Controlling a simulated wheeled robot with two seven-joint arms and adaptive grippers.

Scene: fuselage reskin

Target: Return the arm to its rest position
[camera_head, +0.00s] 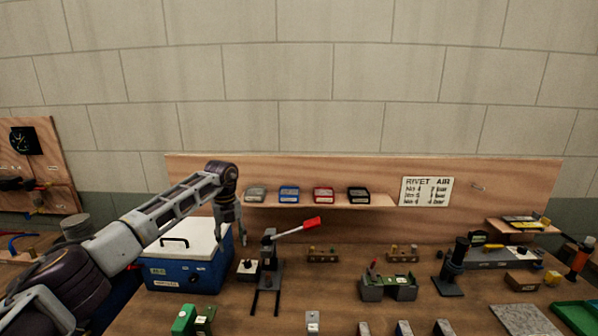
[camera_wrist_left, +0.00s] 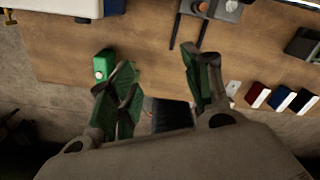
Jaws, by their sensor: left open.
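My left arm comes in from the left in the head view, bent at a dark joint, with the left gripper (camera_head: 229,236) hanging down from it. The gripper is in front of the bench's back panel, between the blue box and the red-handled lever tool in the picture. In the left wrist view the left gripper (camera_wrist_left: 157,58) has its two green-and-dark fingers spread apart. My right gripper is not in view.
A blue box with a white lid (camera_head: 180,275) and a red-handled lever tool (camera_head: 268,262) stand on the wooden bench (camera_head: 320,285). A green block (camera_wrist_left: 103,65) lies near the bench's front edge. A shelf (camera_head: 380,201) holds several small bins.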

